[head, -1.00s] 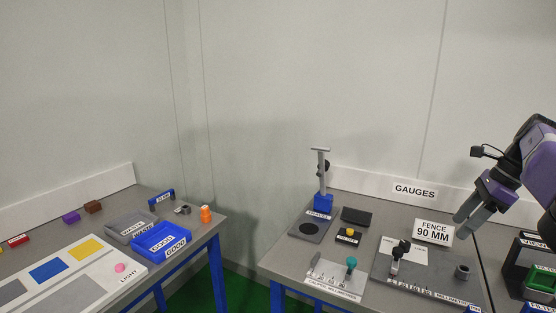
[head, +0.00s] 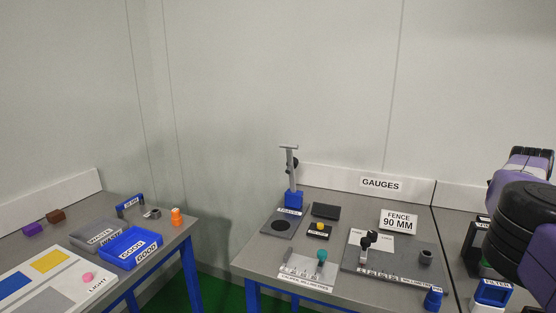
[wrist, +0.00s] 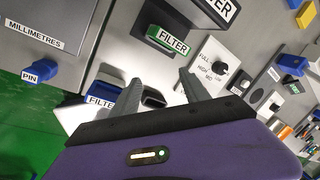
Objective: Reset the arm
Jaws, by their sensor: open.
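My arm shows at the right edge of the head view, purple and black, folded in front of the right-hand bench. My gripper (wrist: 160,95) shows in the wrist view with its two grey fingers spread apart and nothing between them. Beyond the fingers are a black block with a green FILTER label (wrist: 168,40) and a blue FILTER piece (wrist: 100,101). The fingers are not visible in the head view. The blue FILTER piece also shows in the head view (head: 492,292), left of my arm.
The gauges bench holds a height gauge (head: 292,180), a FENCE 90 MM sign (head: 398,221), a millimetre plate (head: 408,262) and a blue pin (head: 433,299). A dial panel (wrist: 215,65) is beyond the gripper. The left bench holds a blue GOOD tray (head: 130,248). A floor gap separates the benches.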

